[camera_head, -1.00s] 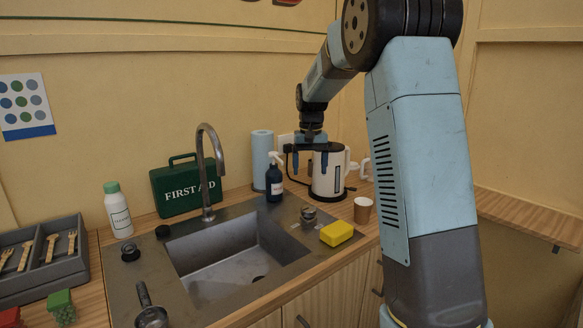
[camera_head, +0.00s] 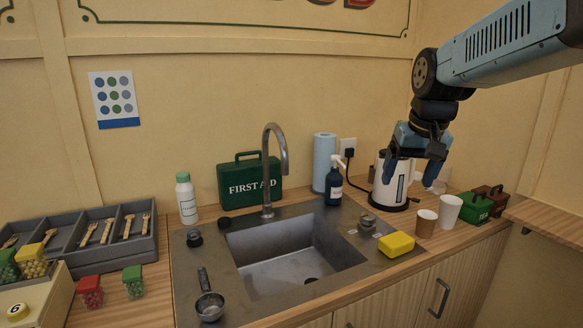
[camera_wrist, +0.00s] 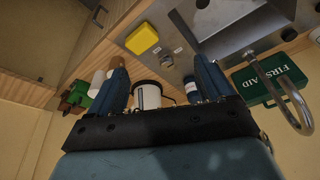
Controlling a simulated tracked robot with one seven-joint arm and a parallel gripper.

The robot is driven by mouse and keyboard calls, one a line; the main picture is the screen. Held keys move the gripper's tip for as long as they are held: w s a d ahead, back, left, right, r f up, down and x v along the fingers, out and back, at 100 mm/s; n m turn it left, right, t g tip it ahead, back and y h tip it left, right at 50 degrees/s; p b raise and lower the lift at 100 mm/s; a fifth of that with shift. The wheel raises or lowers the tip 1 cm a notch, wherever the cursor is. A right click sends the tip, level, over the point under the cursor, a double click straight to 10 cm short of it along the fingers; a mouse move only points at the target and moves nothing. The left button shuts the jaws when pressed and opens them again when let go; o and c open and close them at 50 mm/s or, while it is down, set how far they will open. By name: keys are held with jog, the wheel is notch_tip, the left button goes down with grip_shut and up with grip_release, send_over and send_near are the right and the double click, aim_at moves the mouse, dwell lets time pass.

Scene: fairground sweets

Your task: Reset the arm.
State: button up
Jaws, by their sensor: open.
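My gripper (camera_head: 417,172) is at the right in the head view, above the counter and in front of the white kettle (camera_head: 389,188). Its jaws are apart and nothing shows between them. In the wrist view my gripper (camera_wrist: 160,82) shows two blue fingers spread wide, with the kettle (camera_wrist: 147,95) seen beyond the gap. I cannot tell from these views how close the fingers are to the kettle, which they partly cover in the head view.
A green first aid box (camera_head: 249,182) stands behind. A cutlery tray (camera_head: 100,262) is at the left.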

jog(key=s+f+t, duration=0.2)
jog(key=s+f, duration=0.1)
jog(key=s, duration=1.1)
jog(key=shift+a+f+n, duration=0.25)
jog(key=shift+a+n, duration=0.05)
